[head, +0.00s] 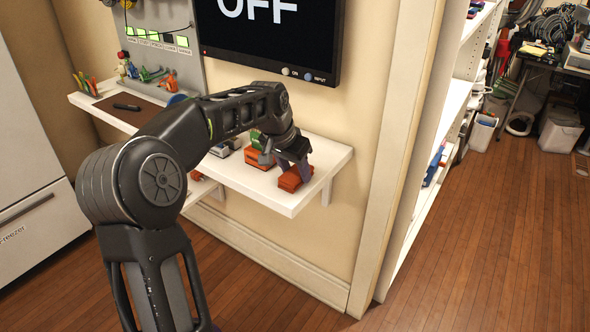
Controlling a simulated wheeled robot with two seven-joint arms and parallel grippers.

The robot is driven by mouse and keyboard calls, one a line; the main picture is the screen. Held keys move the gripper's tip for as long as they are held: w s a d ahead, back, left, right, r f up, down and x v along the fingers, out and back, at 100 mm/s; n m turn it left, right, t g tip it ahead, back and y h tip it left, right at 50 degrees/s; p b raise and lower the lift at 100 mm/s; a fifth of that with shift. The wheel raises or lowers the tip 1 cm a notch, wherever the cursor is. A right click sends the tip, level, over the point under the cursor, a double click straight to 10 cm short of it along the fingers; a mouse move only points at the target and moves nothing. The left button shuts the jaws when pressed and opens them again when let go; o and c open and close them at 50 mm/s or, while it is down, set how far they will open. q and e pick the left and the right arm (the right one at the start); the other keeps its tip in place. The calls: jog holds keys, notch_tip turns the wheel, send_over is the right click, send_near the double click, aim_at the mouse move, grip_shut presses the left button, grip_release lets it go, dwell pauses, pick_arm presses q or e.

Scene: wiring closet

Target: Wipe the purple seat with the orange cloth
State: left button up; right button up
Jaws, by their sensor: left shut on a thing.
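My left gripper (292,167) reaches down over the right end of the white wall shelf (288,201). It is shut on an orange, folded-looking piece (291,181), which looks like the orange cloth. The piece is at the shelf top, near its front right edge. The gripper fingers hide part of it, and I cannot tell whether it still touches the shelf. I cannot make out a purple seat in this view. My right gripper is not in view.
Small green and orange items (254,139) stand on the shelf left of my gripper. A screen (268,35) hangs above. A white freezer (35,150) stands at the left. A doorway frame (391,150) and white shelving (440,130) are at the right. Wooden floor (480,240) is clear at the lower right.

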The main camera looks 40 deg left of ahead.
aim_at(295, 173)
pick_arm(q)
grip_shut()
jog(key=shift+r, duration=0.1)
notch_tip(295, 173, up, 8)
jog(key=p, duration=0.6)
jog(key=shift+p, duration=0.35)
jog(key=shift+o, duration=1.2)
grip_release()
grip_shut()
